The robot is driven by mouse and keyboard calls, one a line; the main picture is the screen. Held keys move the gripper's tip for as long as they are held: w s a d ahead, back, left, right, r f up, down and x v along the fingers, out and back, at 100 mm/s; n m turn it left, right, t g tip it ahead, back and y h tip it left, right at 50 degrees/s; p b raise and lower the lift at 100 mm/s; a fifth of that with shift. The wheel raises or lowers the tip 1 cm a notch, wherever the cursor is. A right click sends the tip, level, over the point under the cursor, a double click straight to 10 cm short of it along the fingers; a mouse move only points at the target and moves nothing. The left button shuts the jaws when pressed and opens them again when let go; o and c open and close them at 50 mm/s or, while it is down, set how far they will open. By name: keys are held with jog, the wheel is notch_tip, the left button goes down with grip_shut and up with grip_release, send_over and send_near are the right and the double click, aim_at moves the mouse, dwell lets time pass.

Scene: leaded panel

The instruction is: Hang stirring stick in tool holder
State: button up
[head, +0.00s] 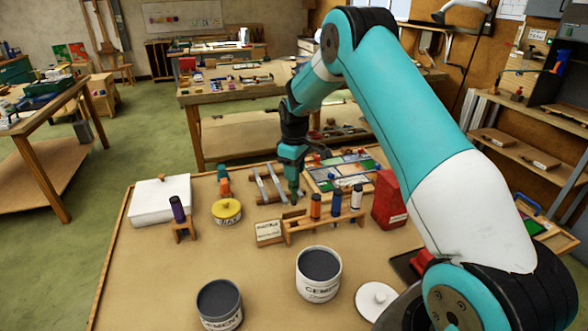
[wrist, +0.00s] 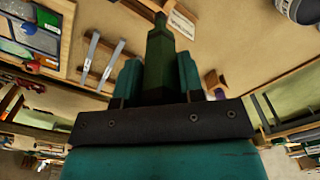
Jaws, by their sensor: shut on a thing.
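My gripper (head: 293,168) points down over the middle of the bench and is shut on a green-handled tool, which I take as the stirring stick (head: 294,187). In the wrist view the green stick (wrist: 160,62) stands out between the fingers and narrows to a dark end. The wooden tool holder (head: 326,224) holds tools with orange, blue and white handles. The stick's lower end is close to the holder's left end in the head view; I cannot tell whether it touches the holder or is in a slot.
A labelled block (head: 268,233) lies left of the holder, and a red box (head: 389,198) stands right. A purple-handled tool (head: 178,209), yellow-lidded tin (head: 227,211), metal strips (head: 271,184) and leaded panel (head: 345,171) surround it. Cement cans (head: 318,274) stand in front.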

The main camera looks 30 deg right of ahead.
aim_at(295, 199)
jog(key=shift+f+b, duration=4.2)
jog(key=shift+f, duration=2.45)
jog(key=o, duration=1)
jog(key=shift+r, duration=0.1)
notch_tip(295, 199, up, 17)
jog(key=b, duration=0.4)
jog(key=shift+a+r, duration=0.1)
jog(key=shift+r, duration=0.05)
